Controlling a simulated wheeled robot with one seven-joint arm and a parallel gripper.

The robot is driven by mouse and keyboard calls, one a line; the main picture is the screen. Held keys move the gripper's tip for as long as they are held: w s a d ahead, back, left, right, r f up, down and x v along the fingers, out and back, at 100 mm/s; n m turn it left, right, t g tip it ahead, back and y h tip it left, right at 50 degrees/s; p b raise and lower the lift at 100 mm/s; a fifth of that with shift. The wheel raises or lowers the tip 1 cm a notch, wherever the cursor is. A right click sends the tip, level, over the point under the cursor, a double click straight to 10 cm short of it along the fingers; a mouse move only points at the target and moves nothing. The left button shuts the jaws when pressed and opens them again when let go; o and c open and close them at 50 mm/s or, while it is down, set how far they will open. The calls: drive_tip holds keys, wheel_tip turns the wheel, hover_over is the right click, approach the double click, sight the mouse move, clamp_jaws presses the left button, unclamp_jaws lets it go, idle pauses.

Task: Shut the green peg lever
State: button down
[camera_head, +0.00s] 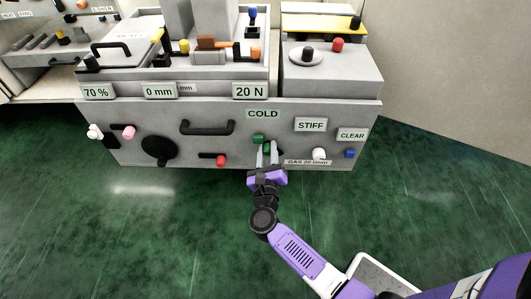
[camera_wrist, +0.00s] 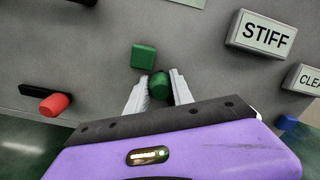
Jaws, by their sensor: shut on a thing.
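The green peg lever shows on the grey front panel below the COLD label. In the wrist view, its round green peg (camera_wrist: 159,85) sits between the two pale fingers of my gripper (camera_wrist: 158,90). A square green block (camera_wrist: 143,56) lies just above and left of the peg; I cannot tell if it is part of the same lever. In the head view, the green block (camera_head: 258,139) shows just above my gripper (camera_head: 267,153), which reaches up to the panel from below. My fingers are shut on the peg and partly hide its sides.
A red knob (camera_head: 220,160) is to the left on the panel, with a black handle (camera_head: 206,127) above it. The STIFF label (camera_head: 311,125), a white knob (camera_head: 319,154) and a blue knob (camera_head: 350,153) are to the right. Green floor in front is clear.

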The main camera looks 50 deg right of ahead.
drive_tip(key=c, duration=1.1)
unclamp_jaws()
drive_tip(key=p+v, duration=0.2)
drive_tip(key=v, duration=0.6)
